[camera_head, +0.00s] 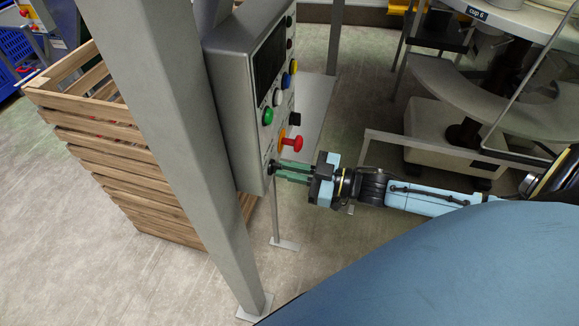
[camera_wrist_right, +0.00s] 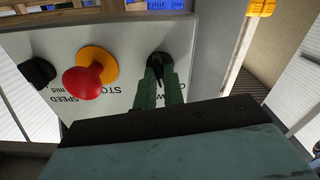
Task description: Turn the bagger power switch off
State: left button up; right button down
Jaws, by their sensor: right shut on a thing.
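The bagger control box (camera_head: 228,88) is a grey panel on a post, with its buttons facing right in the head view. The power switch (camera_wrist_right: 160,62) is a black knob at the panel's lower corner; in the wrist view its top shows between my fingertips. My right gripper (camera_head: 273,167) has its green fingers shut on this switch; it also shows in the right wrist view (camera_wrist_right: 158,82). The fingers hide most of the knob, and its exact turn angle cannot be told. My left gripper is not in view.
A red stop button (camera_head: 292,144) on a yellow base sits close above the switch. A black speed knob (camera_wrist_right: 38,73) lies beyond it. A grey post (camera_head: 165,120) and wooden crates (camera_head: 125,165) stand left. Open floor lies below the panel.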

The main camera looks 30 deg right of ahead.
jog(key=shift+n+p, duration=0.35)
jog(key=shift+n, duration=2.95)
jog(key=c, duration=1.5)
grip_release()
jog(key=b+v, duration=0.1)
jog(key=v, duration=1.2)
jog(key=shift+s+d, duration=0.15)
